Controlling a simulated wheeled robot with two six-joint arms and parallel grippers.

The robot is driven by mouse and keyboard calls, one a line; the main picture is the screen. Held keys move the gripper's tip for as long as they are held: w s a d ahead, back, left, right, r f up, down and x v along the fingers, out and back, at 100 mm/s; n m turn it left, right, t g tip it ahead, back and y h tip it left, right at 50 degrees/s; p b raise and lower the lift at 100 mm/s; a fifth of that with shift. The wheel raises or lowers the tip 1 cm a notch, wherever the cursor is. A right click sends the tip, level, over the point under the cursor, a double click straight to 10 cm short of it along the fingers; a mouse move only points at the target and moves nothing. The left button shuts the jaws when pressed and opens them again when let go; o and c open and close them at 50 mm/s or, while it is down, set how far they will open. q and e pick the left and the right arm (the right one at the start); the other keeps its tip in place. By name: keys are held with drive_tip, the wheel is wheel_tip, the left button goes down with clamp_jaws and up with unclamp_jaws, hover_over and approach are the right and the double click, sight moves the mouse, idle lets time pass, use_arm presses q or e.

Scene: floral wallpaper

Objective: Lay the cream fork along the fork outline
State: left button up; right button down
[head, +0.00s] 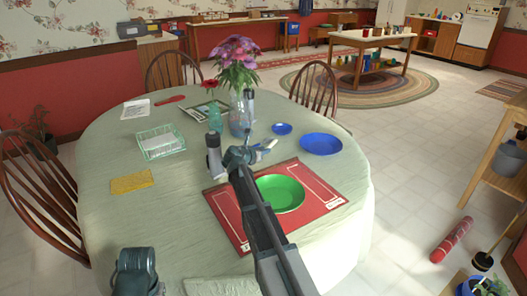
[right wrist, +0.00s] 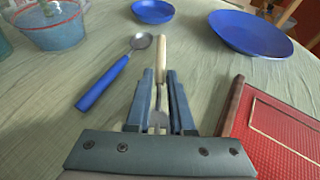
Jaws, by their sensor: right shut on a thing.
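The cream fork (right wrist: 161,65) lies between the fingers of my right gripper (right wrist: 161,95) in the right wrist view. The fingers are shut on its metal part. The cream handle points away from my gripper, and the tines are close to the gripper's body. In the head view my right gripper (head: 243,156) is low at the far edge of the red placemat (head: 226,212). The placemat carries pale printed lines. I cannot clearly make out the fork outline; my right arm covers part of the mat.
A blue-handled spoon (right wrist: 105,80) lies left of the fork. A green plate (head: 281,193) is on the placemat. A blue plate (head: 321,143), small blue dish (head: 282,128) and flower vase (head: 239,120) stand beyond. A wire basket (head: 160,142) and yellow cloth (head: 132,181) are at left.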

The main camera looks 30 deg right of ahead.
drive_tip(key=shift+r+p, duration=0.35)
drive_tip(key=shift+r, duration=0.3)
drive_tip(key=shift+s+r+p, duration=0.1)
drive_tip(key=shift+r+p, duration=0.7)
drive_tip(key=shift+p, duration=0.05)
drive_tip(key=s+a, duration=0.1)
drive_tip(key=s, duration=0.4)
drive_tip(key=s+a, duration=0.1)
drive_tip(key=s, duration=0.4)
drive_tip(key=s+a, duration=0.1)
drive_tip(key=s, duration=0.4)
drive_tip(key=shift+s+r+p, duration=0.3)
drive_tip(key=shift+r+p, duration=0.1)
